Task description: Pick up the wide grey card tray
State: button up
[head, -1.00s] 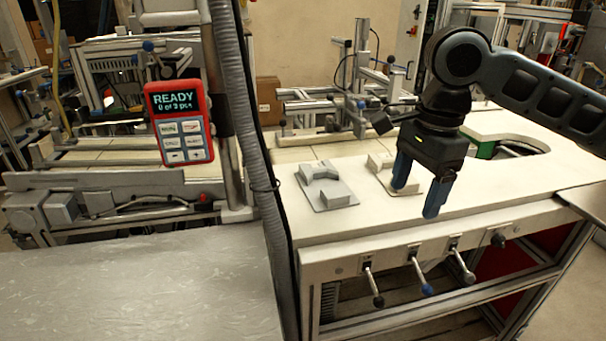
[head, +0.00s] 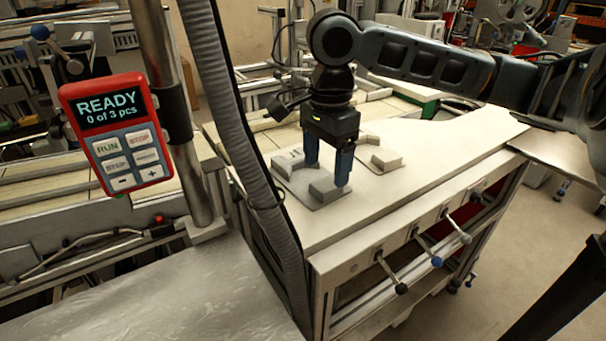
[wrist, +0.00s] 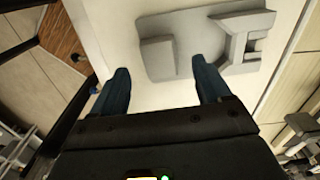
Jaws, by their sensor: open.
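The wide grey card tray (head: 298,181) lies flat on the pale worktop, a thin plate with raised grey blocks. In the wrist view the tray (wrist: 190,32) is at the upper middle. My gripper (head: 327,174) points down over the tray's right part, open and empty. In the wrist view the gripper (wrist: 160,70) has its right finger overlapping the tray's near edge. Its left finger is over bare worktop, left of the tray. The fingers hide part of the tray, and I cannot tell their height above it.
A smaller beige tray (head: 382,156) with raised blocks lies right of the grey one. A grey hose (head: 243,120) and a red control panel (head: 116,134) reading "READY 0 of 3 pcs" stand left. Levers (head: 418,254) line the bench front. The worktop's right (head: 430,165) is clear.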

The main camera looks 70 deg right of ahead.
aim_at(326, 183)
notch_tip(326, 183, down, 4)
jog(key=shift+s+d+f, duration=0.1)
jog(key=shift+d+f, duration=0.05)
jog(key=c, duration=1.3)
jog(key=shift+o, duration=0.2)
